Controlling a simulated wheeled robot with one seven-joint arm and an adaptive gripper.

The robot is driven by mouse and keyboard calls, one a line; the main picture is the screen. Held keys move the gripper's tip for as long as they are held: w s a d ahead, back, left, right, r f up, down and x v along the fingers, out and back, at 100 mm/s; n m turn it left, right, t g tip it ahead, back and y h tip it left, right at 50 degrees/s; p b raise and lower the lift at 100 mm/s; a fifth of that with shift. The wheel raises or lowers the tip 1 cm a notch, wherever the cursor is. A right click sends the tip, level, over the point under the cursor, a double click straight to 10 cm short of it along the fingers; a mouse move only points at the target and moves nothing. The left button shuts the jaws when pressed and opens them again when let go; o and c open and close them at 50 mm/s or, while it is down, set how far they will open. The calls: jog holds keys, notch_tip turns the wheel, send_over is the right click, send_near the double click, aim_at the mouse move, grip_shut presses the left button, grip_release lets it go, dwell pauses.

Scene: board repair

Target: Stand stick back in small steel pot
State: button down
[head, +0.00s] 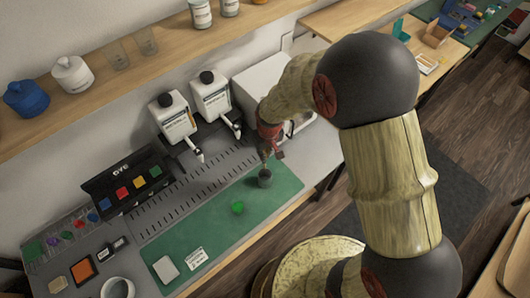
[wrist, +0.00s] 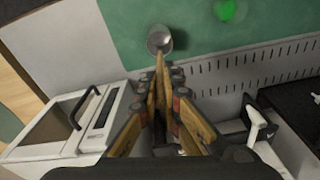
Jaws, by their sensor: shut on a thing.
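The small steel pot (head: 264,180) stands upright on the green mat (head: 225,215), near the mat's far right end. In the wrist view the pot (wrist: 166,46) is just beyond my fingertips, with its round opening facing the camera. My gripper (head: 271,152) is right above the pot in the head view. In the wrist view my gripper (wrist: 167,78) is shut on a thin tan stick (wrist: 158,62). The stick's far end points at the pot's opening and overlaps its near rim. I cannot tell how far inside the end is.
A bright green round spot (head: 238,207) is on the mat left of the pot. Two white dispenser bottles (head: 174,118) and a white box-like appliance (wrist: 68,125) stand close to my gripper. A black rack of coloured squares (head: 128,183) is further left. The mat's middle is mostly clear.

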aim_at(265, 167)
jog(key=shift+f+b, duration=3.1)
jog(key=shift+f, duration=1.75)
jog(key=c, duration=1.9)
grip_release()
jog(key=shift+r, duration=0.1)
notch_tip(265, 167, up, 12)
jog(key=s, duration=0.1)
jog(key=shift+s+d, duration=0.15)
jog(key=shift+d, duration=0.15)
